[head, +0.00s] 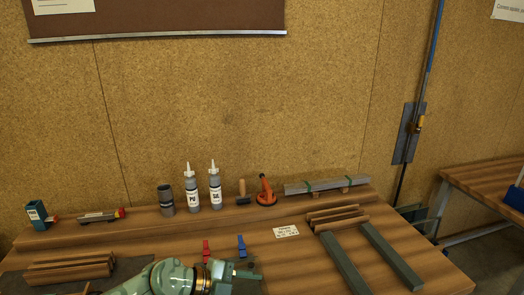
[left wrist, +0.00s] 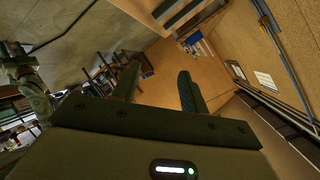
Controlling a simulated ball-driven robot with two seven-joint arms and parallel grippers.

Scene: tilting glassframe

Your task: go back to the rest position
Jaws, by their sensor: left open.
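My left gripper (head: 247,274) is low in the middle of the head view, over the front of the wooden bench (head: 310,262). Its green arm comes in from the bottom left. In the left wrist view the two fingers of the left gripper (left wrist: 157,74) stand apart, with nothing between them. The fingers point out toward the room and the cork wall. My right gripper does not show clearly in either view.
Red (head: 206,251) and blue (head: 241,246) clamps lie just behind the left gripper. Two bottles (head: 192,192) (head: 215,190), a grey cup (head: 166,203) and an orange suction lifter (head: 266,193) stand farther back. Two dark rails (head: 343,264) (head: 390,256) lie at right.

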